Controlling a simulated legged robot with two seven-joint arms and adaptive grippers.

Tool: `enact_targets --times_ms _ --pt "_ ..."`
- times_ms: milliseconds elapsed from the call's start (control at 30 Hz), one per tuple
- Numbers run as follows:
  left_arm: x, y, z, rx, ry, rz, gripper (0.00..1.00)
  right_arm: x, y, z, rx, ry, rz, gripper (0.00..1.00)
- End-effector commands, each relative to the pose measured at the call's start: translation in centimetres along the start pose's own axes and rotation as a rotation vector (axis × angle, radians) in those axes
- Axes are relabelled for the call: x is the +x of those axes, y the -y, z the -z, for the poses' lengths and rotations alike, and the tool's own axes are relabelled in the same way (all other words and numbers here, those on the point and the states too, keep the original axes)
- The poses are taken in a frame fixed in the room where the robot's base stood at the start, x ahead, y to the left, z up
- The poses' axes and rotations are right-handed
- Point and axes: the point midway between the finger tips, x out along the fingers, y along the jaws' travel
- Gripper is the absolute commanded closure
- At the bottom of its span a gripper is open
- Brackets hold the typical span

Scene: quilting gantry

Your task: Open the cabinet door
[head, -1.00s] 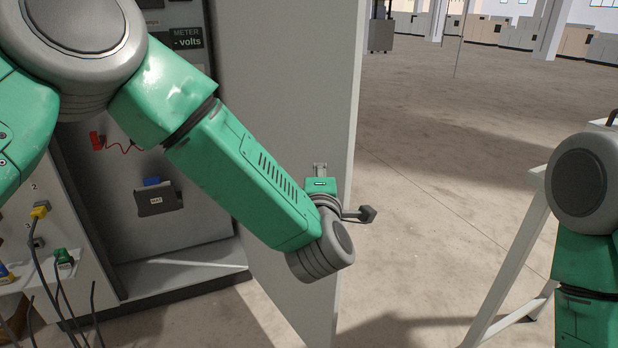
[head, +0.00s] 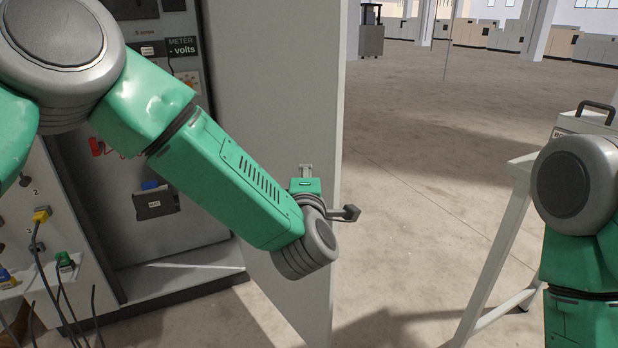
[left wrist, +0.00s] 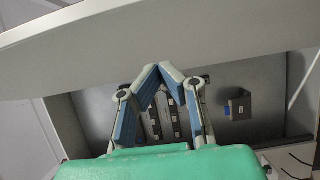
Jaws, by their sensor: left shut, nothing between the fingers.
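The cabinet door (head: 275,90) is a tall, plain light-grey panel. It stands open to the right of the cabinet (head: 180,283), whose interior shows. In the left wrist view the door (left wrist: 150,40) crosses the top as a wide grey band. My left gripper (left wrist: 159,69) is shut and empty, its blue-padded fingertips together close to the door's lower edge in that view. In the head view, my left wrist is in front of the door near its free edge; the gripper (head: 306,171) shows only as a small grey piece. I cannot tell whether it touches the door. My right gripper is out of view.
Inside the cabinet are a meter panel (head: 184,47) and a dark pocket (head: 156,203) with a blue item. Cables with yellow and green plugs (head: 40,216) hang at the lower left. A light frame (head: 497,240) stands at the right. Open floor (head: 430,180) lies beyond the door.

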Motion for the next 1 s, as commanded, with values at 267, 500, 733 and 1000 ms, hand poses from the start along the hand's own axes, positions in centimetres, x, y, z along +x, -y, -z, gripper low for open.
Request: enact_targets --times_ms 267,500,733,1000 --pt "-5.0 0.1 -2.6 0.002 0.007 0.007 1.0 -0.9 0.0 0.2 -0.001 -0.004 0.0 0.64" --pt "-8.2 0.0 -3.9 0.001 0.005 0.004 1.0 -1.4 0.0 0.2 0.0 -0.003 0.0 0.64" --pt "-9.2 4.0 -2.8 0.139 0.069 0.084 1.0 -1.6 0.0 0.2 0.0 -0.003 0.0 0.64" --pt "-15.6 20.0 5.3 0.721 0.412 0.451 1.0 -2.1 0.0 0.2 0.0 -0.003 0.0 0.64"
